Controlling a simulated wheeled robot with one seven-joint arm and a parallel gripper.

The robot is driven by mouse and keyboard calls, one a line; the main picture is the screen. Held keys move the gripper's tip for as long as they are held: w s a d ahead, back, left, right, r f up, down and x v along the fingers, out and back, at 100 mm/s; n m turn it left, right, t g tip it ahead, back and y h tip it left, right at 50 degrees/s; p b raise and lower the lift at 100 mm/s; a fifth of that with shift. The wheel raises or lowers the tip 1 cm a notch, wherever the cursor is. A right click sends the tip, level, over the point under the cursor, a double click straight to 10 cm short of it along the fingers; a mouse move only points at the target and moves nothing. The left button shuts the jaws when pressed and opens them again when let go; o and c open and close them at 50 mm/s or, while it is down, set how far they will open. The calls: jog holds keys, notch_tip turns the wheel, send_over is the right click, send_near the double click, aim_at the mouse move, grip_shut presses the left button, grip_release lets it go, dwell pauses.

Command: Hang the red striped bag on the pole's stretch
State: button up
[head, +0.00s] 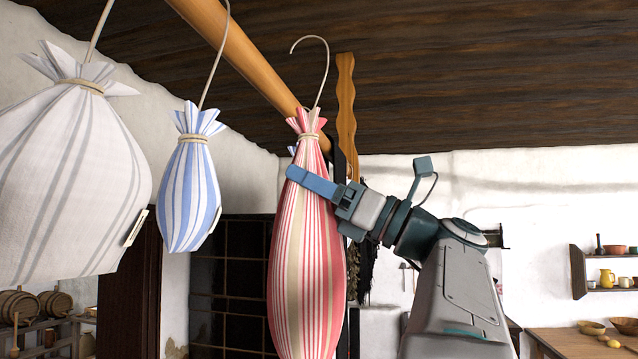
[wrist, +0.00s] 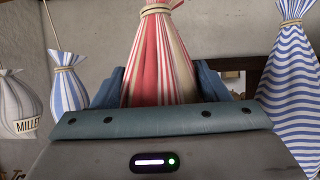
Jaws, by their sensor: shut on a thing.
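The red striped bag (head: 304,262) hangs upright in the middle of the head view, tied at its neck. A pale wire hook (head: 327,62) rises from its top. The hook's curve shows against the dark ceiling, above and right of the wooden pole (head: 245,58), and does not appear to be round it. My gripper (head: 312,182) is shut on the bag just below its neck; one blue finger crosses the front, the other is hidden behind. In the wrist view the bag (wrist: 158,62) stands between both fingers.
A white grey-striped bag (head: 75,185) and a blue striped bag (head: 190,190) hang at the left. A wavy blue striped bag (wrist: 293,85) is close on the right in the wrist view. A wavy wooden board (head: 346,110) stands behind the hook. Shelves (head: 590,275) are far right.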

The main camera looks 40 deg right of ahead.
jog(key=w+a+f+b, duration=0.2)
jog(key=w+a, duration=0.3)
jog(key=w, duration=0.1)
jog(key=shift+w+a+f, duration=0.15)
jog(key=shift+f, duration=0.25)
dwell(0.9)
